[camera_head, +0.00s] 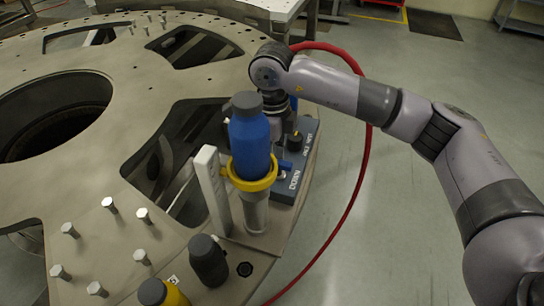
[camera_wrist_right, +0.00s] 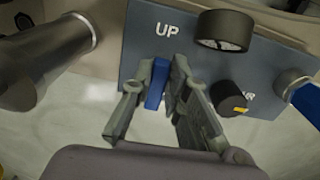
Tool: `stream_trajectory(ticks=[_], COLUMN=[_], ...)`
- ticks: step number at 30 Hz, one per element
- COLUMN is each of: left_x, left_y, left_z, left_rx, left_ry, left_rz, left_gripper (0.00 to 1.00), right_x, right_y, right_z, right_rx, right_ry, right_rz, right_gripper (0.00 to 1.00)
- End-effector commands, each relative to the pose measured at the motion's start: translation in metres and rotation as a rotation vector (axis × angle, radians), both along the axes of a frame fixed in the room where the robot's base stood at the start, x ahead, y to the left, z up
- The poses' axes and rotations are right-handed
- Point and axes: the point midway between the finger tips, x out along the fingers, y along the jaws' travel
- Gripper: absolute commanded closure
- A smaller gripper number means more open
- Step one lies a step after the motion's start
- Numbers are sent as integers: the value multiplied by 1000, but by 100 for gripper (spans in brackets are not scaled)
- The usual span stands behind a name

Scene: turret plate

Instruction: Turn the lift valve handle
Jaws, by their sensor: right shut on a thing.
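The lift valve handle (camera_wrist_right: 156,88) is a small blue lever below the white "UP" lettering on the dark blue-grey panel (camera_wrist_right: 150,55). In the right wrist view my right gripper (camera_wrist_right: 161,76) has its two fingers on either side of the lever and is shut on it. In the head view my right arm reaches in from the right, with the wrist bent down over the panel (camera_head: 305,150). The fingers and the lever there are largely hidden behind the blue bottle-shaped canister (camera_head: 250,140). My left gripper is not in view.
A dark round gauge (camera_wrist_right: 224,30) and a black knob with a yellow mark (camera_wrist_right: 231,98) sit right of the gripper. A yellow ring (camera_head: 250,180) holds the canister. A red hose (camera_head: 362,170) curves past the plate. Several bolts stand on the round metal plate (camera_head: 100,235).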

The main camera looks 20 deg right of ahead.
Motion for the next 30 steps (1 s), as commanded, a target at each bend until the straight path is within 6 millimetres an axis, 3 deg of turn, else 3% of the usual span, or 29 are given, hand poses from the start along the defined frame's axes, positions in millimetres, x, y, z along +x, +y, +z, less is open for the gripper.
stream_trajectory(ticks=[10,11,19,30], left_x=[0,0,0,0], left_y=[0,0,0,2], left_z=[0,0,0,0], left_rx=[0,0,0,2], left_ry=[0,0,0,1], left_rz=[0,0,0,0], left_gripper=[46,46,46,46], right_x=[1,1,0,1], right_y=[0,0,0,0], right_z=[2,2,1,6], right_rx=[2,2,1,1], right_ry=[-5,-5,-2,-3], right_rz=[4,4,3,2], right_gripper=[100,83,65,65])
